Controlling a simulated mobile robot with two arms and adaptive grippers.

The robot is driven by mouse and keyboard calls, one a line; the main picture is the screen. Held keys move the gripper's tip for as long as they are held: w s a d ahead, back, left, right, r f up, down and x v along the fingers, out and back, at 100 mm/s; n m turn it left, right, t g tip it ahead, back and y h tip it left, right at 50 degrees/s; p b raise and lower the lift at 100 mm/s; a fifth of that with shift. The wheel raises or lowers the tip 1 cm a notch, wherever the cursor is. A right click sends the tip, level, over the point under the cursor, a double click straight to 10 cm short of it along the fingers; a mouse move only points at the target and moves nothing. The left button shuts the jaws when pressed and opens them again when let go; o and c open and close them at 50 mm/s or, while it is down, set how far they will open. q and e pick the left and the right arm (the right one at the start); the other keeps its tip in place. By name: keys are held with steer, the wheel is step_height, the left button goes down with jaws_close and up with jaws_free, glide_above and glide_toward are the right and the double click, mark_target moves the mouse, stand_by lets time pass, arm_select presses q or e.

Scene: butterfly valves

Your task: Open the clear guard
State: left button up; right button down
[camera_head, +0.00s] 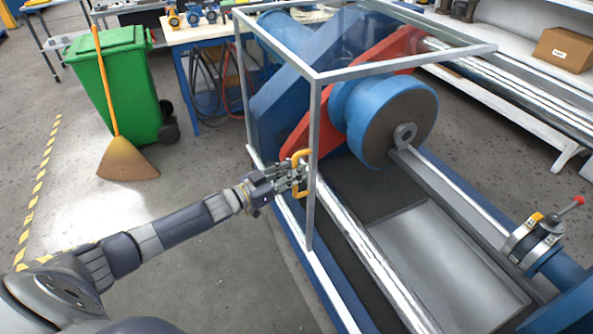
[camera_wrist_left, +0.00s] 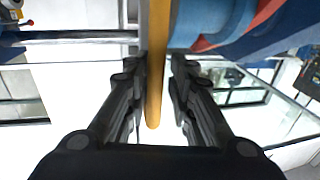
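The clear guard (camera_head: 315,133) is a see-through box with a grey metal frame over the blue and red machine. It stands down over the machine's end. A yellow handle (camera_head: 297,158) is on its near upright side; it also shows as a yellow bar in the left wrist view (camera_wrist_left: 158,50). My left gripper (camera_head: 294,179) is at this handle. My right gripper is not in view.
A blue wheel with a dark face (camera_head: 388,120) sits under the guard, with shiny rails running to the front right. A clamp with a red-tipped lever (camera_head: 545,235) is at right. A green bin (camera_head: 120,85) and broom (camera_head: 125,160) stand left. Floor around my left arm is clear.

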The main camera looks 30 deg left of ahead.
arm_select(q)
steer(key=shift+s+a, duration=0.1)
steer(key=shift+s, duration=0.05)
steer(key=v, duration=1.2)
steer(key=shift+f, duration=0.1)
stand_by(0.5)
